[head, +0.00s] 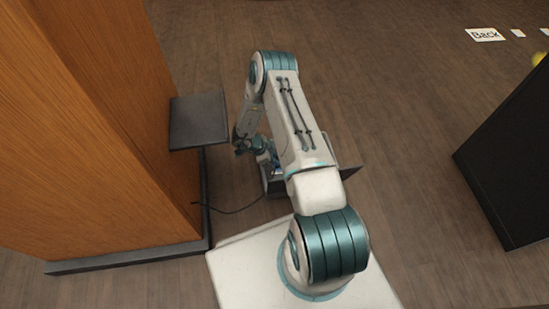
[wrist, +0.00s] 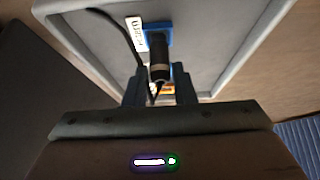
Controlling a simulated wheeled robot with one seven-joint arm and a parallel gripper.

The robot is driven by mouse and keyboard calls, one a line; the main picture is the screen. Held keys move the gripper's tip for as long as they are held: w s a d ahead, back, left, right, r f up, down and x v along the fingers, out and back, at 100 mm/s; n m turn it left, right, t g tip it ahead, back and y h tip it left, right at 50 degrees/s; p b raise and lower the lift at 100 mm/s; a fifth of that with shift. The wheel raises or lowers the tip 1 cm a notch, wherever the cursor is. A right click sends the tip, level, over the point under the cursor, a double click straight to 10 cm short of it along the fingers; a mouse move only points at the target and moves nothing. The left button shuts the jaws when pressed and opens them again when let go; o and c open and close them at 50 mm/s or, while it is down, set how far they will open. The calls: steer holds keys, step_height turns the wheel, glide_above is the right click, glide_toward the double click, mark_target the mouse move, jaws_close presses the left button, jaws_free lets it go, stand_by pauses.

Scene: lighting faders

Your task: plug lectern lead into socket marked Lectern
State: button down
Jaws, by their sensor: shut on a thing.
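My gripper (wrist: 158,93) shows at the bottom middle of the wrist view, its fingers closed around the rear of a black lead plug (wrist: 158,62). The plug's front is at a blue socket (wrist: 157,32) on a grey panel; I cannot tell if it is seated or only against it. A white label (wrist: 135,34) stands left of the socket, its writing turned and too blurred to read. The black lead (wrist: 122,27) loops from the upper left toward the plug. In the head view my arm mostly hides the plug and socket; the lead (head: 232,211) runs from the wooden lectern.
The wooden lectern (head: 115,120) with a dark side shelf (head: 198,120) stands close on the left. A black cabinet (head: 510,150) stands at the right. A floor sign reading "Back" (head: 485,34) lies at the far right. Brown floor (head: 400,100) is open between.

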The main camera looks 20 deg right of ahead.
steer(key=shift+f, duration=0.5)
stand_by(0.7)
steer(key=c, duration=1.1)
jaws_free()
steer(key=s+d+r+p, duration=0.2)
steer(key=d+r, duration=0.1)
steer(key=s+d+r+p, duration=0.2)
steer(key=s+d+r, duration=0.1)
steer(key=r, duration=0.1)
steer(key=s+d+r+p, duration=0.2)
steer(key=d+r, duration=0.1)
steer(key=r, duration=0.1)
steer(key=shift+s+p, duration=0.3)
steer(key=shift+p, duration=0.05)
